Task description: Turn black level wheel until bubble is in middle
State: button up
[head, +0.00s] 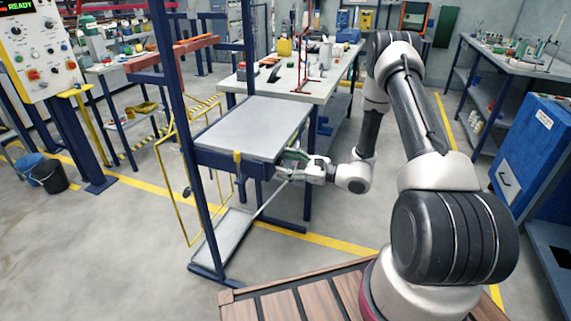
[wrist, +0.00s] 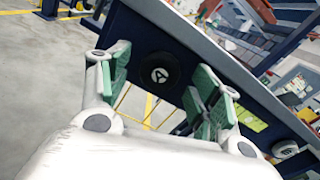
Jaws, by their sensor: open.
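The black wheel (wrist: 160,75), a dark disc with a white mark on its face, sits on the side of a dark blue beam in the wrist view. My gripper (wrist: 158,82) is open; its green-padded fingers stand either side of the wheel in the picture. I cannot tell whether they touch it. In the head view my gripper (head: 291,166) is at the right front edge of the rack's grey top plate (head: 255,125), and I cannot make out the wheel there. A small yellow-green part (wrist: 252,119) shows right of the fingers; no bubble can be made out.
A blue upright post (head: 180,130) of the rack stands left of my gripper. A yellow piece (head: 237,160) hangs at the plate's front edge. A lower grey shelf (head: 222,241) lies below. A cluttered white worktable (head: 315,80) is behind.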

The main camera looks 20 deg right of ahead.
jog(key=v, duration=1.1)
jog(key=shift+d, duration=0.15)
jog(key=shift+a, duration=0.25)
jog(key=c, duration=0.3)
jog(key=w+a+m, duration=0.2)
jog(key=a, duration=0.1)
jog(key=w+a+m, duration=0.2)
jog(key=a, duration=0.1)
jog(key=w+a+m, duration=0.2)
jog(key=a+m, duration=0.1)
jog(key=shift+w, duration=0.4)
jog(key=c, duration=0.7)
